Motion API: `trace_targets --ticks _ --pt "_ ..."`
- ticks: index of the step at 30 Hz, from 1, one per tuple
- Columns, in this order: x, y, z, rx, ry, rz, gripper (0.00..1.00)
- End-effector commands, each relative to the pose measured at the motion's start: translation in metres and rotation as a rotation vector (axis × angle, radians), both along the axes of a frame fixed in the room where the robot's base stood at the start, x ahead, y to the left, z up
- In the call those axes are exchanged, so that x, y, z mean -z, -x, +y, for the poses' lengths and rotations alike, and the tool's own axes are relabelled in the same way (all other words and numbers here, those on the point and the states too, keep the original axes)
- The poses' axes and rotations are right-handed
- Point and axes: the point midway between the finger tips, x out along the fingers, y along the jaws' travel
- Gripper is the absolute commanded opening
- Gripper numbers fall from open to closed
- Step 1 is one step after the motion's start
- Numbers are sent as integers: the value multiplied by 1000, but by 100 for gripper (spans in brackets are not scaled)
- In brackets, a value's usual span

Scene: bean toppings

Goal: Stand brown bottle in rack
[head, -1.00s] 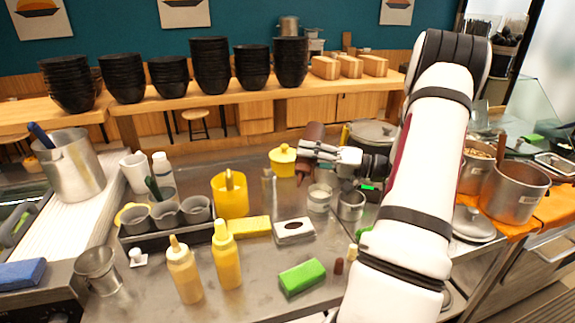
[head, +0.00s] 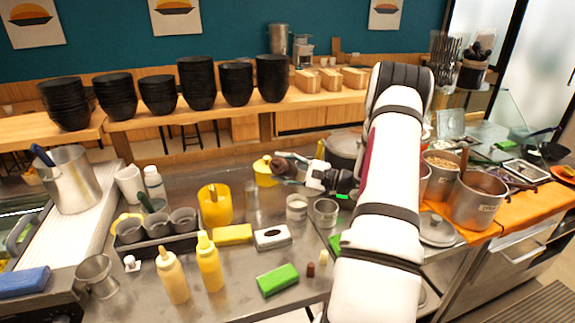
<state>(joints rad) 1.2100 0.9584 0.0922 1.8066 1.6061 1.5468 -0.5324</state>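The brown bottle (head: 284,167) is at the fingertips of my gripper (head: 292,171), over the back middle of the steel counter. It looks tilted well over, and its outline is small and partly covered by the fingers. My gripper appears shut on it. The bottle overlaps the yellow lidded pot in the view; I cannot tell whether they touch. A dark rack (head: 150,250) stands at the left of the counter, holding grey cups (head: 157,225). Two yellow squeeze bottles (head: 208,263) stand upright in front of it.
A yellow pot (head: 263,178), a yellow container (head: 214,208), a yellow sponge (head: 233,234) and a white-topped box (head: 272,238) lie between gripper and rack. Metal cups (head: 325,212) stand below the gripper. A green sponge (head: 278,280) lies in front. Large pots (head: 478,200) stand right.

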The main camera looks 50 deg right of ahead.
Motion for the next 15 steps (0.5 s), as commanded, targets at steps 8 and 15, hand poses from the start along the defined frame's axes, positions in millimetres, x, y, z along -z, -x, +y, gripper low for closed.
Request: trace_targets --ticks 8,15 --pt "-1 1 -1 1 -337 137 37" --pt "-1 1 0 0 -613 251 37"
